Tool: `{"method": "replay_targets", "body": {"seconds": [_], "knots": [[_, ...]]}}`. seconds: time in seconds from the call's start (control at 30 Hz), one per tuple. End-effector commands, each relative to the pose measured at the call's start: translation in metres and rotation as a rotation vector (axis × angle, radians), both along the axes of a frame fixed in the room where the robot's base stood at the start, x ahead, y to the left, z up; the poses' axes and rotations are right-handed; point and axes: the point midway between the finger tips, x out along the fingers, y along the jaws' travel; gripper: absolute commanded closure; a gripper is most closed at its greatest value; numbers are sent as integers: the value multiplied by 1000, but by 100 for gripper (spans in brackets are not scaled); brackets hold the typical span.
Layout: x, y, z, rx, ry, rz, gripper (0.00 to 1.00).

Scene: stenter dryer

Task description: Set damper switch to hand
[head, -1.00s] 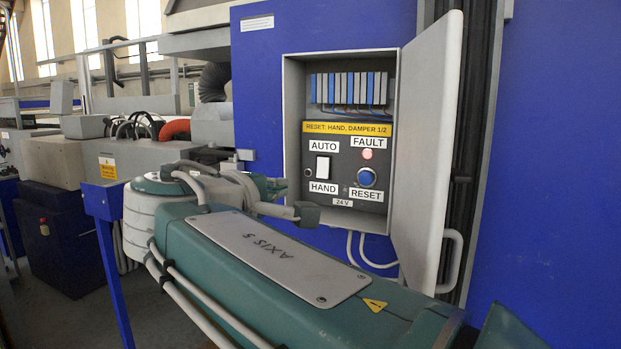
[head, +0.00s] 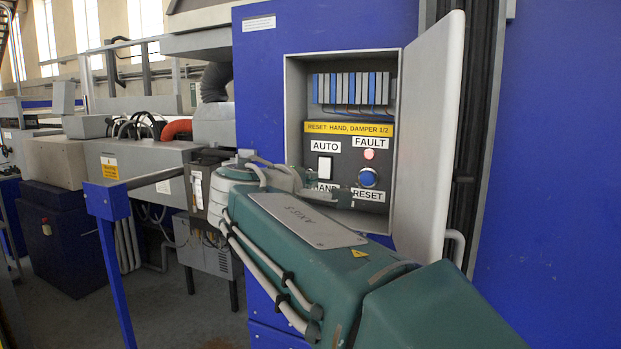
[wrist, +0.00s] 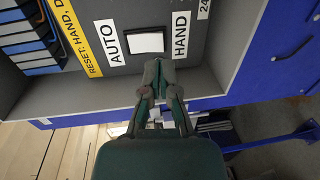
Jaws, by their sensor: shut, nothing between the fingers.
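The damper switch (head: 324,168) is a white rocker on the dark panel, with the AUTO label (head: 325,146) above it and the HAND label partly hidden behind my gripper (head: 340,195). In the wrist view the switch (wrist: 146,42) shows sideways, between the AUTO label (wrist: 109,43) at left and the HAND label (wrist: 181,35) at right. My gripper (wrist: 160,64) is shut and empty, its tips just below the switch in that picture, toward the HAND side. I cannot tell whether the tips touch the panel.
A lit fault lamp (head: 368,154) and a blue reset button (head: 368,177) sit right of the switch. The cabinet door (head: 430,140) stands open at right. Terminal blocks (head: 350,88) are above, over a yellow label (head: 348,129). A blue post (head: 116,265) stands at left.

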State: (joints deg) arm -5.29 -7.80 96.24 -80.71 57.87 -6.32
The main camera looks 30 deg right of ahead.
Motion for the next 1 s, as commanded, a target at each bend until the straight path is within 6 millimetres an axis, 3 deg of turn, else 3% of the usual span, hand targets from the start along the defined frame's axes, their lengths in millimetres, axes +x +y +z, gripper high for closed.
{"method": "replay_targets", "body": {"seconds": [0.1, 0.3, 1.0], "knots": [[12, -16, -2, 0, 0, -3, 100], [22, -28, -4, 1, -1, 0, 100], [26, -33, -6, 0, 0, 1, 100]]}}
